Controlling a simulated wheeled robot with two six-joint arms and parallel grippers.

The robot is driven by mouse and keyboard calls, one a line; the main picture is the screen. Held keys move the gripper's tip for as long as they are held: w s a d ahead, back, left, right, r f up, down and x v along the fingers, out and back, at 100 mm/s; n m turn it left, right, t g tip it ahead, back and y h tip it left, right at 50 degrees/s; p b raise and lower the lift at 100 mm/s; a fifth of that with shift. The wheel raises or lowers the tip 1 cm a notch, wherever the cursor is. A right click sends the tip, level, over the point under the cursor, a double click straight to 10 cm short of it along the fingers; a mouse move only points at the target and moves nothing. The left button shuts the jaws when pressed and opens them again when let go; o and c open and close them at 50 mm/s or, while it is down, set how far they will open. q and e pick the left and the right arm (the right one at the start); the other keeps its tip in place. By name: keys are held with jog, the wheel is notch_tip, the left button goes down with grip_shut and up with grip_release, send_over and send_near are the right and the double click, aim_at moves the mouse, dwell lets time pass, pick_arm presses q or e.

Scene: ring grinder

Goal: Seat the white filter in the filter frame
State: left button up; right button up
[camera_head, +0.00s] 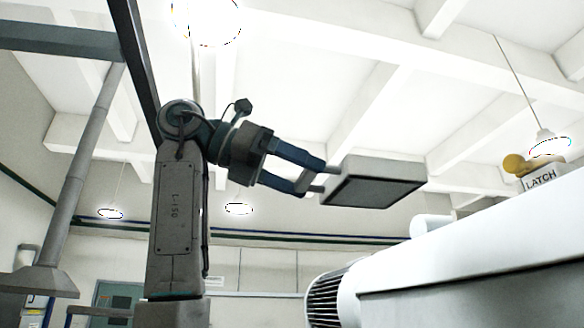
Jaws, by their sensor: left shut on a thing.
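My left gripper (316,179) is shut on the filter (372,187), a flat square panel with a pale rim and a dark grey underside. The gripper holds it by its left edge, up in the air and slightly tilted. The filter is apart from the large white machine (470,250) at the lower right. The filter frame cannot be made out in this view. My right gripper is not in view.
The white machine fills the lower right, with a vented round motor housing (326,298) at its left end. A "LATCH" label (541,178) with a yellow knob (514,164) stands on its top. A grey duct hood (40,281) hangs at left. The air around the filter is free.

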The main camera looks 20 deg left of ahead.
pick_arm(q)
jog(key=shift+w+d+r+p, duration=0.2)
jog(key=shift+d+r+p, duration=0.15)
jog(key=shift+r+p, duration=0.4)
jog(key=shift+w+d+r+p, duration=0.3)
jog(key=shift+d+r+p, duration=0.15)
jog(key=shift+d, duration=0.2)
